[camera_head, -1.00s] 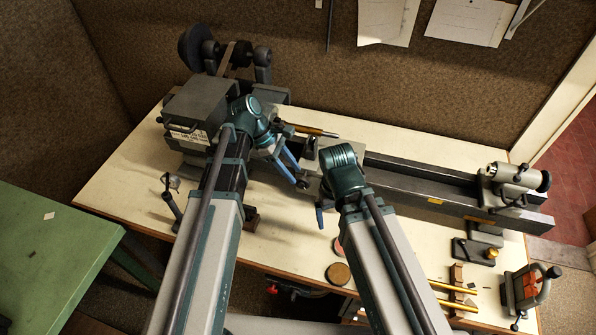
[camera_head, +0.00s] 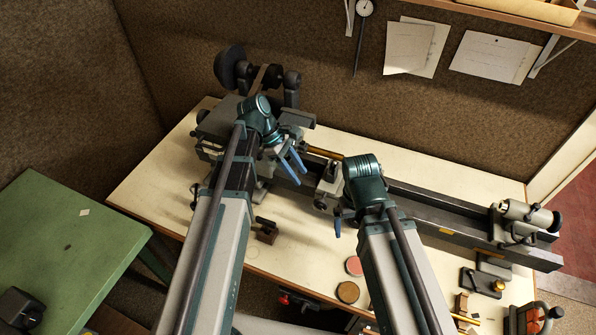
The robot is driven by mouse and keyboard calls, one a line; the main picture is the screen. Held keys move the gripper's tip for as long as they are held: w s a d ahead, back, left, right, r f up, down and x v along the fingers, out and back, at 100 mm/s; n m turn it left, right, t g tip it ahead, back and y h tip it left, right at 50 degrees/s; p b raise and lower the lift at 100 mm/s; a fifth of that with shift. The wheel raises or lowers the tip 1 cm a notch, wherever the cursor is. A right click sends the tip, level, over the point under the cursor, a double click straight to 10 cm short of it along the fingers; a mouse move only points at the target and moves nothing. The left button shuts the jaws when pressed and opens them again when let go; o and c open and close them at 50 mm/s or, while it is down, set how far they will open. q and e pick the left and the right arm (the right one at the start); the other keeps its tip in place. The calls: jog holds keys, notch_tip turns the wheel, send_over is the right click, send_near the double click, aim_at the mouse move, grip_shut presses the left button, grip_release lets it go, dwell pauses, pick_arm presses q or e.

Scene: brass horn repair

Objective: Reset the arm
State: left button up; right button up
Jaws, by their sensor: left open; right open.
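My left gripper (camera_head: 292,168) has blue fingers, spread apart and empty, above the lathe bed beside the headstock. My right gripper (camera_head: 337,228) is mostly hidden behind its own teal wrist; one blue fingertip shows, near the lathe carriage (camera_head: 327,192). The lathe (camera_head: 440,215) runs across the cream workbench (camera_head: 165,195). A brass-coloured rod (camera_head: 325,152) lies along the lathe axis, between the two wrists. No object shows in either gripper.
The tailstock (camera_head: 522,222) stands at the right end. A reddish disc (camera_head: 354,266) and a brown disc (camera_head: 347,292) lie at the front edge. A small dark block (camera_head: 266,231) sits near the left arm. A green table (camera_head: 60,235) stands at left.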

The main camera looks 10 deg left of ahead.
pick_arm(q)
jog(key=s+d+f+m+y+b, duration=0.3)
jog(key=s+f+m+b, duration=0.3)
jog(key=f+m, duration=0.3)
jog(key=s+d+f+m+t+y+b, duration=0.1)
jog(key=s+d+f+m+y+b, duration=0.2)
jog(key=s+f+m+b, duration=0.4)
jog(key=f+m+y+b, duration=0.1)
jog(key=m, duration=0.2)
jog(key=shift+f+m+b, duration=0.3)
jog(key=shift+f+b, duration=0.05)
jog(key=shift+f, duration=0.05)
dwell(0.7)
